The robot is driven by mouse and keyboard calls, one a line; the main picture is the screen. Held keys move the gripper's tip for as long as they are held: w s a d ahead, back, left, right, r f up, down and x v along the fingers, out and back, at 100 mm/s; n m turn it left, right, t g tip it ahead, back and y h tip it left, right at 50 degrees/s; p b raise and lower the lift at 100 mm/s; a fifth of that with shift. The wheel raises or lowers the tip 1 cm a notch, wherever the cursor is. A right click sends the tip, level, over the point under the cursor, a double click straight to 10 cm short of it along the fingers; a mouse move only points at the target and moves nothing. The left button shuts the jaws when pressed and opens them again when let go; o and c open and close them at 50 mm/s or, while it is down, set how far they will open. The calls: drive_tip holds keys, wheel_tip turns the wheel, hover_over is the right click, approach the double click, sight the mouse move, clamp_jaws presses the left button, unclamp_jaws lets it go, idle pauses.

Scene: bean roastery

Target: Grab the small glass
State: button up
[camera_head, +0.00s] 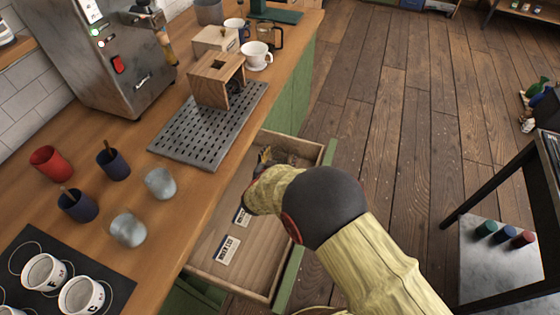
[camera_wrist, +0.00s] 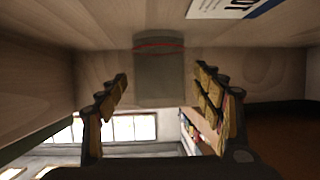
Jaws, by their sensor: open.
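In the wrist view a small grey see-through piece with a thin red line (camera_wrist: 159,70) stands in the drawer, ahead of and between my fingers. It looks like the small glass, though it is dim. My gripper (camera_wrist: 160,95) is open, with a finger on each side and gaps to the piece. In the head view my gripper (camera_head: 264,156) is down inside the open drawer (camera_head: 212,272), near its far end. My arm hides part of the drawer. Two greyish clear tumblers, one nearer (camera_head: 128,229) and one farther (camera_head: 160,183), stand on the counter.
Printed cards (camera_head: 229,250) lie in the drawer, whose walls are close around my gripper. The counter holds a red cup (camera_head: 49,161), dark cups, a drip tray (camera_head: 190,140), a wooden box (camera_head: 213,80) and a white mug (camera_head: 256,56). Open floor lies to the right.

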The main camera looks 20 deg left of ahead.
drive_tip(key=shift+c, duration=1.1)
drive_tip(key=c, duration=1.1)
